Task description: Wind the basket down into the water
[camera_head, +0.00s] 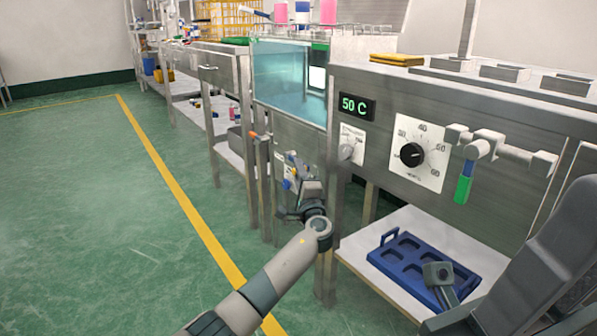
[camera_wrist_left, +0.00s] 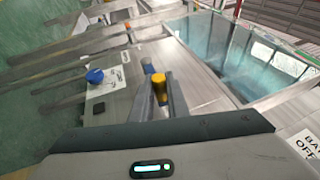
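The water tank (camera_head: 290,75) stands in the middle of the head view with clear blue water behind glass; it also fills the upper right of the left wrist view (camera_wrist_left: 240,55). Pink and white cans (camera_head: 303,14) stand in a rack above it; the basket itself is hard to make out. My left gripper (camera_head: 298,192) is at the tank's front, beside a small panel. In the left wrist view its fingers (camera_wrist_left: 161,90) lie on both sides of a yellow handle (camera_wrist_left: 159,88); I cannot tell whether they press on it.
A blue tray (camera_head: 388,262) sits on the shelf below. A blue knob (camera_wrist_left: 95,76) is left of the handle. Floor at left is clear.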

